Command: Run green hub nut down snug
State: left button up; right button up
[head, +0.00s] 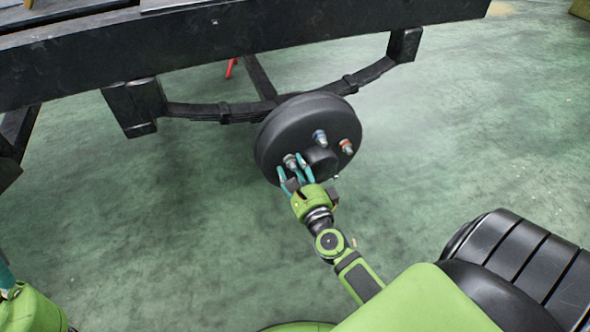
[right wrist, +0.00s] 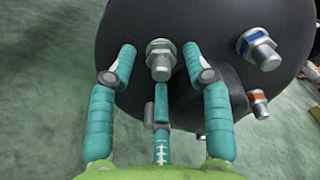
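The round black hub (head: 292,125) carries several studs with nuts. A metallic nut with a faint greenish tint sits on its stud (right wrist: 160,66), between my right gripper's fingertips in the right wrist view; I take it for the green hub nut (right wrist: 159,46). In the head view it is at the hub's lower left (head: 290,160). My right gripper (head: 298,168), also large in the right wrist view (right wrist: 160,62), is open, with teal fingers left, right and below the nut and gaps at both sides. Only a teal bit of my left gripper (head: 5,276) shows at the left edge.
A blue-marked nut (head: 319,138) and an orange-marked nut (head: 346,146) sit on other studs. The hub's black centre cap (head: 320,161) sticks out close to my right fingers. The dark chassis rail (head: 220,45) and leaf spring (head: 225,112) lie above and behind. Green floor is clear around.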

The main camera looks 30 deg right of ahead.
jog(key=v, duration=1.2)
jog(key=shift+w+a+r, duration=0.1)
jog(key=shift+r, duration=0.05)
